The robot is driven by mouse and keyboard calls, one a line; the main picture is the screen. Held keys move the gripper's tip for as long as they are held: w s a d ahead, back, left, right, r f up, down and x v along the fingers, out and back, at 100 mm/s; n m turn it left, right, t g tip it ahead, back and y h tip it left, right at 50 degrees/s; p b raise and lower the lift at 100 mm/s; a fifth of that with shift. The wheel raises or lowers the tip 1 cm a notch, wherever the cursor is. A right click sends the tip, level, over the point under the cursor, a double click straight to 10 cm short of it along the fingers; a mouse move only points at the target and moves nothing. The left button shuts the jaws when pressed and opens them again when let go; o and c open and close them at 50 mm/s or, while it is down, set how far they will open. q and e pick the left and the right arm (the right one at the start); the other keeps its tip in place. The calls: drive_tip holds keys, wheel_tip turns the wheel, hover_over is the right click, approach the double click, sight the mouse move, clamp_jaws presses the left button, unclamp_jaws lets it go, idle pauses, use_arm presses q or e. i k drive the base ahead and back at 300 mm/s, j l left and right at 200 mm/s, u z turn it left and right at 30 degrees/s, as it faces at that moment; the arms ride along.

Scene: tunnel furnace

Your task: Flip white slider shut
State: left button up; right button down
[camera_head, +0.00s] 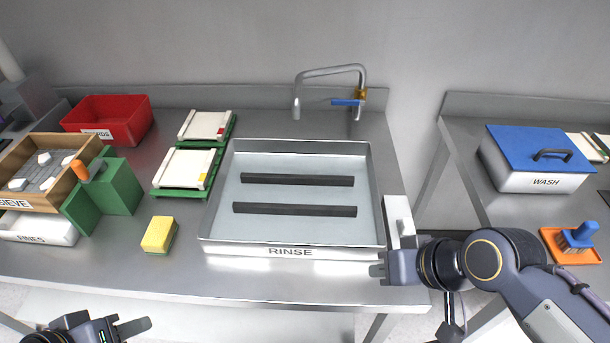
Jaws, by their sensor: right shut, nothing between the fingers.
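A narrow white block (398,213) with a small grey piece near its lower end stands along the right side of the sink marked RINSE; it may be the white slider, but I cannot tell for sure. My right gripper (378,270) is shut and empty just below this block, at the sink's front right corner. Whether it touches the block is unclear. Two white-topped pieces on green bases, one at the back (205,125) and one nearer (184,168), lie left of the sink. My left gripper (128,328) is at the bottom left edge, partly cut off, away from these.
The RINSE sink (292,250) holds two dark bars. A tap (330,72) stands behind it. A yellow sponge (159,233), green block (118,190), SIEVE tray (90,148) and red bin (108,118) are at left. A blue-lidded WASH box (545,182) stands on the right bench, across a gap.

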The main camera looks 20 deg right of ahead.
sight(405, 226)
drive_tip(key=z, duration=1.4)
